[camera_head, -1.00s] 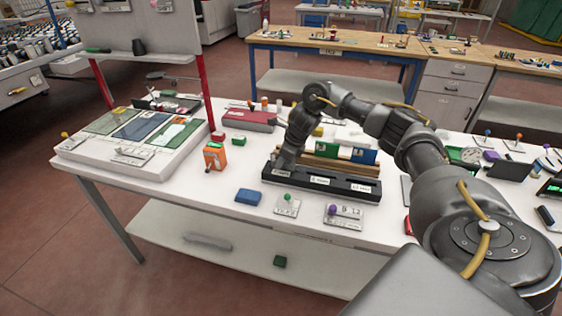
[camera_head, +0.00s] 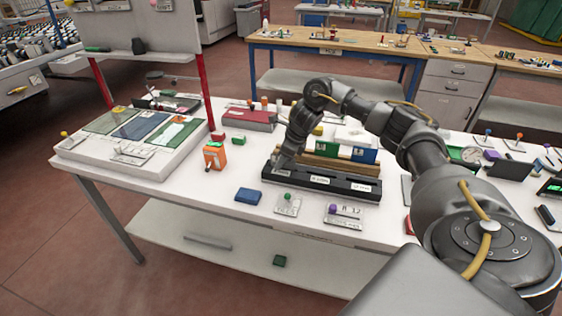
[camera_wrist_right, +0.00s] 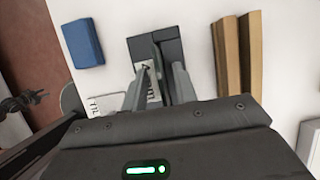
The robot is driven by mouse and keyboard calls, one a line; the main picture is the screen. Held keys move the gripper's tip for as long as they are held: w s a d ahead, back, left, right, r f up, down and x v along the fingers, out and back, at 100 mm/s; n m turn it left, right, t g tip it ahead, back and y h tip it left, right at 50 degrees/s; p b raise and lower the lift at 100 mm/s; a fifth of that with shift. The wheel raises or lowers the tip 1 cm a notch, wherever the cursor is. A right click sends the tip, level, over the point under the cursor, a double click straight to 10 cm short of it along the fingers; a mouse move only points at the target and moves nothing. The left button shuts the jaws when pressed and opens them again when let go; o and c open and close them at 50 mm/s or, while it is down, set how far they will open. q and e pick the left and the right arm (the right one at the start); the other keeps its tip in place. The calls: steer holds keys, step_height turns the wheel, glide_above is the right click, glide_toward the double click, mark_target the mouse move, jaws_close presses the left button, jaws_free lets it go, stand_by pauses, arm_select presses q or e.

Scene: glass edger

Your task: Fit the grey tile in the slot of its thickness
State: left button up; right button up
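The black slotted block (camera_head: 322,181) lies on the white table, with white labels along its front. My right gripper (camera_head: 281,163) is low over the block's left end. In the right wrist view, its fingers (camera_wrist_right: 161,68) are spread, with gaps beside a thin dark grey slab seen edge-on (camera_wrist_right: 159,60). This slab looks like the grey tile standing at the block's end; how deep it sits cannot be told. The block's end (camera_wrist_right: 172,48) shows behind it. In the head view the tile is hidden by the gripper. My left gripper is not in view.
A wooden rack (camera_head: 318,164) with green (camera_head: 331,150) and blue (camera_head: 362,156) pieces stands just behind the block. A blue block (camera_head: 248,196), an orange device (camera_head: 214,156) and two labelled plates with green (camera_head: 287,196) and purple (camera_head: 332,209) knobs lie nearby.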

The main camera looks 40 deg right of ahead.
steer(key=v, duration=1)
steer(key=shift+p, duration=0.3)
steer(key=shift+f, duration=0.1)
